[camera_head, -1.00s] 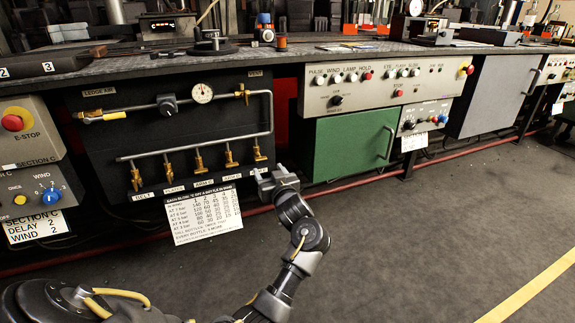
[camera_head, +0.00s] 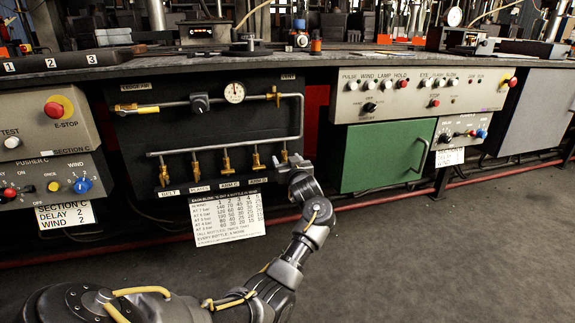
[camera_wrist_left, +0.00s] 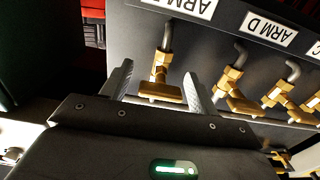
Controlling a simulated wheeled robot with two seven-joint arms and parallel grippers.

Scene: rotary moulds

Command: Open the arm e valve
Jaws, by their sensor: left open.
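The arm E valve (camera_wrist_left: 163,72) is a brass valve under a partly cut-off "ARM" label, beyond the "ARM D" one, in the left wrist view. Its brass handle lies crosswise to the pipe. My left gripper (camera_wrist_left: 158,69) is open, with one finger on each side of this valve; I cannot tell whether either touches it. In the head view, my left gripper (camera_head: 289,163) is at the right end of the valve row, just below the arm E valve (camera_head: 284,153), partly covering it. My right gripper is not in view.
The arm D valve (camera_wrist_left: 233,85) is close beside one finger. Several brass valves hang from a pipe (camera_head: 225,146) on the dark panel. A printed card (camera_head: 228,217) hangs below. A green door (camera_head: 388,155) is to the right. Grey floor (camera_head: 430,250) in front is clear.

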